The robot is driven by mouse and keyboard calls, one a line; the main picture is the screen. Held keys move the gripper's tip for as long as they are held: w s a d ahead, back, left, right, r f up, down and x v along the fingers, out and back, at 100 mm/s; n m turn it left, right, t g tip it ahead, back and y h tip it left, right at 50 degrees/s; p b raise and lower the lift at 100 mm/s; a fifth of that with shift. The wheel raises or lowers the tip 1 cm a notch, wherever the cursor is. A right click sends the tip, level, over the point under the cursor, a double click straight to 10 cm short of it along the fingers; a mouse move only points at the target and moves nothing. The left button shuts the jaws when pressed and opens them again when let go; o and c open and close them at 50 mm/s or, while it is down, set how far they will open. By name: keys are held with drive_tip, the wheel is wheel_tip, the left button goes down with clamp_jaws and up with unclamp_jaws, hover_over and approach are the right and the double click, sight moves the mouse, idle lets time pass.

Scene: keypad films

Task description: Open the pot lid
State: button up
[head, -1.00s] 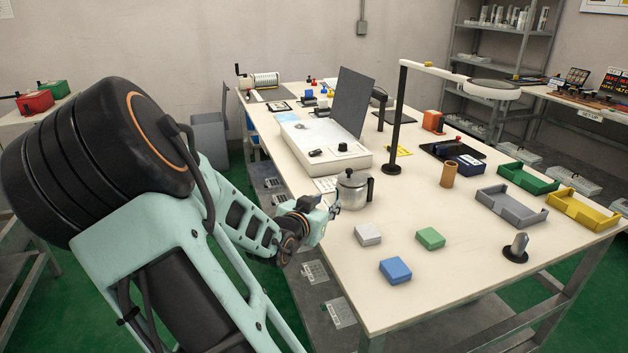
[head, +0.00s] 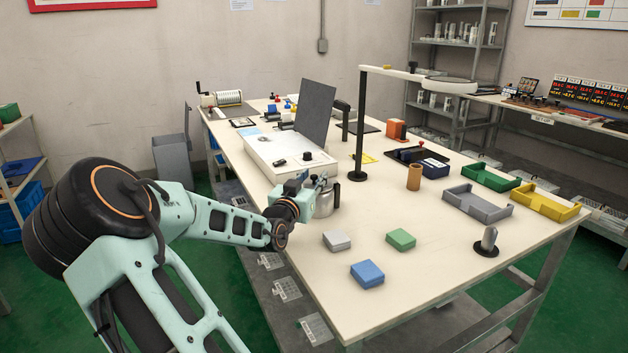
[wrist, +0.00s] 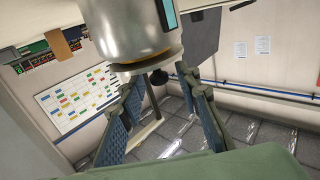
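The pot (head: 325,203) is a silver metal pot with a black handle on its right side, standing upright on the table. My gripper (head: 317,182) is at the top of the pot in the head view and covers most of its lid there. In the wrist view the pot (wrist: 135,30) appears upside down at the top, with a dark lid knob (wrist: 158,77). My gripper (wrist: 165,105) is open, with one finger on each side of the knob in the picture. I see no contact between the fingers and the knob.
A white box-shaped device (head: 285,152) with a raised dark panel stands behind the pot. A lamp post (head: 359,130) rises at the back right. White (head: 337,240), green (head: 401,239) and blue (head: 367,274) blocks lie in front. Bare tabletop lies right of the pot.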

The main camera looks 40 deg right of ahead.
drive_tip(key=shift+w+d, duration=0.3)
drive_tip(key=shift+d, duration=0.2)
clamp_jaws()
